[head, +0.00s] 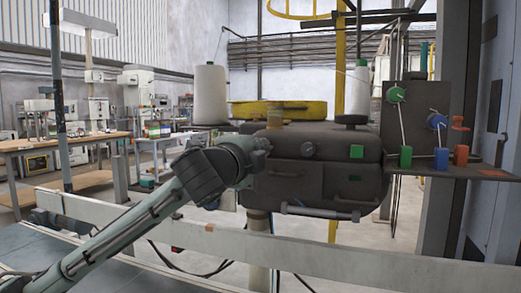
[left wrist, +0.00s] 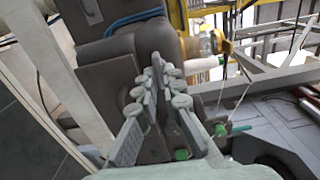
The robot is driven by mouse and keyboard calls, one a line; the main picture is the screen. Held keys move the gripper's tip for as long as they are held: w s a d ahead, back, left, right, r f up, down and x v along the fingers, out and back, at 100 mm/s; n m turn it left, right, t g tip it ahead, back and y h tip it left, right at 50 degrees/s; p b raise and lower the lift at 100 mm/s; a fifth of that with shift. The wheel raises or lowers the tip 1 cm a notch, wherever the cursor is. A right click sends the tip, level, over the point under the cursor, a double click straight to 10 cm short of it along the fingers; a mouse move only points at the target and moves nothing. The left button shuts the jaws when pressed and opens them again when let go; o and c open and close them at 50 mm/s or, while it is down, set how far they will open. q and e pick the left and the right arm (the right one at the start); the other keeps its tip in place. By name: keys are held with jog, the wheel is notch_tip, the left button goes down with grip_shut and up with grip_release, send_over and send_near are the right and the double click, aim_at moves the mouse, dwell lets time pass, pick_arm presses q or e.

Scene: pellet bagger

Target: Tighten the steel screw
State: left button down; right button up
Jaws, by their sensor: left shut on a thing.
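My left gripper (head: 263,144) is at the upper left of the dark machine head (head: 330,183), close to its front face. In the left wrist view, its fingers (left wrist: 156,64) come together at their tips. The machine head fills much of the left wrist view (left wrist: 103,82) beyond the fingers. My right gripper is not in view.
White thread cones (head: 210,95) stand behind the machine. A bracket plate (head: 418,112) with coloured guides stands at right. A pale rail (head: 330,252) crosses in front.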

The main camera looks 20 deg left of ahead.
pick_arm(q)
jog(key=c, duration=1.7)
grip_release()
jog(key=s, duration=0.7)
jog(key=shift+s+a, duration=0.15)
jog(key=shift+s, duration=0.1)
jog(key=shift+f, duration=0.1)
